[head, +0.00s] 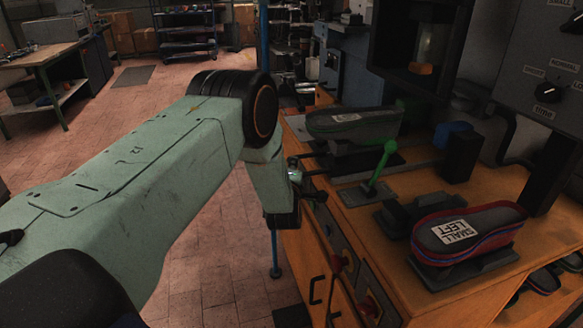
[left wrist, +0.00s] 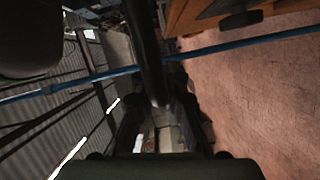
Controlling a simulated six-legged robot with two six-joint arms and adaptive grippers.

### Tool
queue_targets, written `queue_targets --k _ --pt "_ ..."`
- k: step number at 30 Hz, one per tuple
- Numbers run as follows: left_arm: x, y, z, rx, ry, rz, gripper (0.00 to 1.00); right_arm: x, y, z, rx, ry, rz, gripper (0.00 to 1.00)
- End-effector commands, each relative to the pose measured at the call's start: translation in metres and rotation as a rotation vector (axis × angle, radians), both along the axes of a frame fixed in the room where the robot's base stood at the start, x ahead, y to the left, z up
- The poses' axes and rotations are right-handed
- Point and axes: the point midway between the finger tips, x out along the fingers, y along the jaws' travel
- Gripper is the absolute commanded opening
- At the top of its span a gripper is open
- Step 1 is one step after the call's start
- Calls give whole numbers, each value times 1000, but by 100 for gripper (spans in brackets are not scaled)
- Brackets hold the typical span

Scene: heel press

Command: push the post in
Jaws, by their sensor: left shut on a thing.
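My left arm reaches in from the left in the head view. My left gripper (head: 306,184) is at the near left edge of the orange workbench, mostly hidden behind its wrist. In the left wrist view, a dark round post (left wrist: 148,50) runs down from the top edge to between the fingers of my left gripper (left wrist: 160,112), which is shut on it. How far the post reaches into its mount cannot be told. My right gripper is not in view.
The orange workbench (head: 420,283) carries a green lever (head: 381,168), a shoe marked "SMALL LEFT" (head: 468,231) and a second shoe (head: 352,123). A press (head: 545,70) stands at right. A blue upright pole (head: 263,38) passes behind my arm.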

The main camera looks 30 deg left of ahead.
Motion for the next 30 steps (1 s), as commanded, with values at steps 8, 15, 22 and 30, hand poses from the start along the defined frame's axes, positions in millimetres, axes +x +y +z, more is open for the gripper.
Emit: queue_targets --k 8,15,22,30 --pt "32 -29 -5 4 -2 -9 0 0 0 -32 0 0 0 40" --pt "54 -48 -4 2 1 -7 0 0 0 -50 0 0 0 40" --pt "60 -54 -3 0 5 -7 0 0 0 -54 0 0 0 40" --pt "59 -54 -2 0 5 -7 14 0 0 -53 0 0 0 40"
